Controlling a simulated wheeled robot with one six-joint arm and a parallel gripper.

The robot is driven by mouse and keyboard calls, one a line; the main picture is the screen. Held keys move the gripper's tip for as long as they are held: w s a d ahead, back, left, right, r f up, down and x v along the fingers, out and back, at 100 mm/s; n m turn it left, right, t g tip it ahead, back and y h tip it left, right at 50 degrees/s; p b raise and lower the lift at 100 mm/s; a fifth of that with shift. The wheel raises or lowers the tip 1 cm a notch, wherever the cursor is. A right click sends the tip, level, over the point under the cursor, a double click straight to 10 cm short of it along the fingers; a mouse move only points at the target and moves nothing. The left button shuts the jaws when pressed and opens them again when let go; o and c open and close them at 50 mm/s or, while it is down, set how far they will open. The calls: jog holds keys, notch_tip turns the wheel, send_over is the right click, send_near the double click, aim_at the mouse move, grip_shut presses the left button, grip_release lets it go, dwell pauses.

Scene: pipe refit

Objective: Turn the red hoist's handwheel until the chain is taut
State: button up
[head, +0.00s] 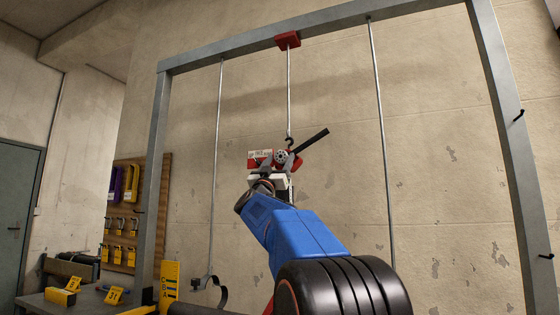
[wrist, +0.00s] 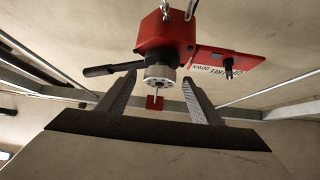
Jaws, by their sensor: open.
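The red hoist (head: 262,160) hangs from a hook below the overhead beam, partly hidden behind my gripper in the head view. In the wrist view its red body (wrist: 163,32) is close, with chain links (wrist: 172,12) at the picture's top. The round silver handwheel (wrist: 160,76) faces me, and a black lever (wrist: 110,69) sticks out left. A red plate with a white label and black knob (wrist: 228,66) extends right. My gripper (wrist: 159,80) is open, its fingertips appearing either side of the handwheel with visible gaps. I cannot tell the depth between them. Chain tension is unclear.
A grey gantry frame (head: 162,160) surrounds the hoist. Two thin hanging rods stand left (head: 217,170) and right (head: 378,140) of it. A bench (head: 40,300) with yellow signs is at lower left, before a wooden tool board (head: 125,210). Wall behind is bare.

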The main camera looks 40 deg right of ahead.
jog(key=shift+w+d+r, duration=0.1)
jog(key=shift+d+r, duration=0.15)
jog(key=shift+d, duration=0.05)
jog(key=c, duration=1.1)
jog(key=shift+o, duration=0.2)
jog(key=shift+m+g, duration=0.4)
jog(key=m+g, duration=0.1)
jog(key=m, duration=0.1)
jog(key=m+g, duration=0.1)
jog(key=g, duration=0.1)
jog(key=m+g+h, duration=0.1)
jog(key=m+g, duration=0.1)
jog(key=shift+w+a+m, duration=0.1)
jog(key=shift+w+m, duration=0.15)
jog(key=shift+m, duration=0.05)
jog(key=m+g+y, duration=0.1)
jog(key=m+g, duration=0.5)
jog(key=m, duration=0.1)
jog(key=shift+w+r, duration=0.1)
jog(key=shift+w, duration=0.05)
jog(key=m+g+y, duration=0.2)
jog(key=m+g, duration=0.1)
jog(key=m, duration=0.1)
jog(key=shift+w+a+g, duration=0.1)
jog(key=shift+g, duration=0.2)
jog(key=shift+r+m+g+y, duration=0.2)
jog(key=shift+m+g+y, duration=0.6)
jog(key=shift+m+y, duration=1.05)
